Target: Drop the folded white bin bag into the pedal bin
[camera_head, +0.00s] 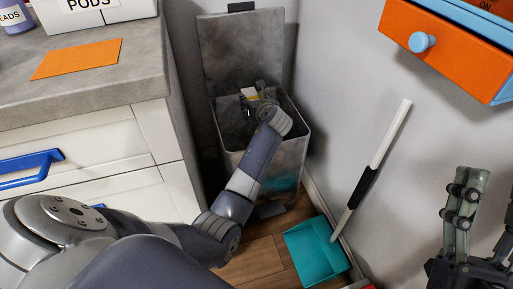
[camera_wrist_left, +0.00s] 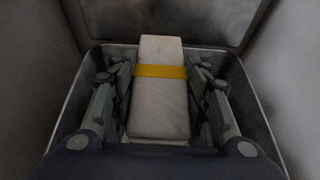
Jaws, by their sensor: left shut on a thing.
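The grey pedal bin (camera_head: 262,160) stands in the corner with its lid (camera_head: 241,48) raised. My left gripper (camera_head: 258,94) reaches into the bin's mouth. It is shut on the folded white bin bag, a white block with a yellow band (camera_wrist_left: 160,72), between its two fingers. In the wrist view the bin's rim (camera_wrist_left: 72,92) surrounds the fingers and bag. Only a small part of the bag shows in the head view (camera_head: 250,92). How far it is above the bin floor is hidden. My right gripper (camera_head: 484,215) is at the lower right, fingers apart, partly cut off.
A grey counter (camera_head: 130,50) over white drawers (camera_head: 80,150) stands left of the bin. A teal dustpan (camera_head: 316,250) and a white-and-black handle (camera_head: 376,160) are right of it by the wall. An orange drawer with a blue knob (camera_head: 422,42) juts out at upper right.

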